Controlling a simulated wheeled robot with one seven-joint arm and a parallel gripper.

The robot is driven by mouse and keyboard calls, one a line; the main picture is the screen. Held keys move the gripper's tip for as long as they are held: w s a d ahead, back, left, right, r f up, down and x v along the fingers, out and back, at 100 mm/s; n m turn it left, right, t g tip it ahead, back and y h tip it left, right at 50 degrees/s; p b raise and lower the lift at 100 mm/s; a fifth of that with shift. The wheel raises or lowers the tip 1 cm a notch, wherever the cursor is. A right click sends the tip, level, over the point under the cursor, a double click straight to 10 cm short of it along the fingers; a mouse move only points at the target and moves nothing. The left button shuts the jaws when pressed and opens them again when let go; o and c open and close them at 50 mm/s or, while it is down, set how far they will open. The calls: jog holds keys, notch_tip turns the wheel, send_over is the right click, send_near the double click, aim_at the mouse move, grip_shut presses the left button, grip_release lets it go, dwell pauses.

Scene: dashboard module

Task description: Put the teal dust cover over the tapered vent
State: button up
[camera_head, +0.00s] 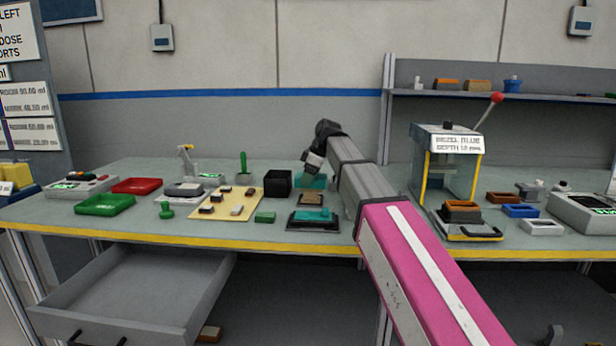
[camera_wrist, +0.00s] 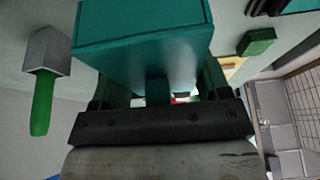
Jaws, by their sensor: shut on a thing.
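The teal dust cover (camera_head: 316,182) is a box-shaped piece, partly hidden behind my arm in the head view. In the wrist view the cover (camera_wrist: 145,42) fills the upper middle, between my fingers. My gripper (camera_head: 312,170) is shut on it, low over the back middle of the bench; whether the cover touches the bench cannot be told. In front of it, a teal raised piece (camera_head: 312,215) sits on a dark plate, with another dark piece (camera_head: 311,199) just behind. I cannot tell for sure which of these is the tapered vent.
A black open box (camera_head: 278,183) stands just left of my gripper, with a green-handled tool (camera_head: 243,164) beyond it. A green block (camera_head: 265,217) and a yellow board (camera_head: 227,205) with small pieces lie front left. A press (camera_head: 447,165) stands right of my arm.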

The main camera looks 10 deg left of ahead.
aim_at(320, 176)
jog(key=shift+f, duration=0.35)
jog(key=o, duration=1)
jog(key=v, duration=1)
jog(key=shift+d+r, duration=0.1)
jog(key=shift+r, duration=0.25)
